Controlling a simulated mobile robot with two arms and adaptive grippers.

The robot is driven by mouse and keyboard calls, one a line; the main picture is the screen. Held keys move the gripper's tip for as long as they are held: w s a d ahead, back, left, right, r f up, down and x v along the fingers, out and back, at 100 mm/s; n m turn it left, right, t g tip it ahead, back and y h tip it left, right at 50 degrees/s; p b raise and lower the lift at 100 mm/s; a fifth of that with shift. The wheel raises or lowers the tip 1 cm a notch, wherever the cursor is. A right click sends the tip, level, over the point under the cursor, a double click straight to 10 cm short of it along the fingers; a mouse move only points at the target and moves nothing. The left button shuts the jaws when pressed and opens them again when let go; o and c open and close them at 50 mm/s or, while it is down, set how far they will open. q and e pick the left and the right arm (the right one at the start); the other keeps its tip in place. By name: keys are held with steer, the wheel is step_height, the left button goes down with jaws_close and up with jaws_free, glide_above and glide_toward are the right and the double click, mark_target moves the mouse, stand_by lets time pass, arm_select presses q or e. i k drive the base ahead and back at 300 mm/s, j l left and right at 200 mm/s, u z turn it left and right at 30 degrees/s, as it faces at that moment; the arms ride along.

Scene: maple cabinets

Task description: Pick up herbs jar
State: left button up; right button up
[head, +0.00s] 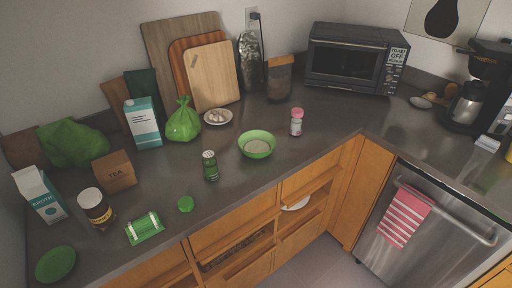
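A small upright dark green jar (210,165) with a pale top stands near the middle of the counter (300,155). It looks like the herbs jar, but its label is too small to read. A pink-lidded jar (296,122) stands to the right, past a green bowl (257,145). Neither of my grippers is in view.
A brown jar (95,207), broth carton (40,194), tea box (115,171) and green plate (55,264) crowd the left. A teal carton (144,123), green bag (183,121) and cutting boards (213,78) stand behind. The counter just around the upright green jar is clear.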

mark_target(209, 160)
steer(key=k+j+z, duration=0.15)
steer(key=k+z, duration=0.15)
steer(key=k, duration=0.2)
steer(key=k+z, duration=0.25)
steer(key=k, duration=0.25)
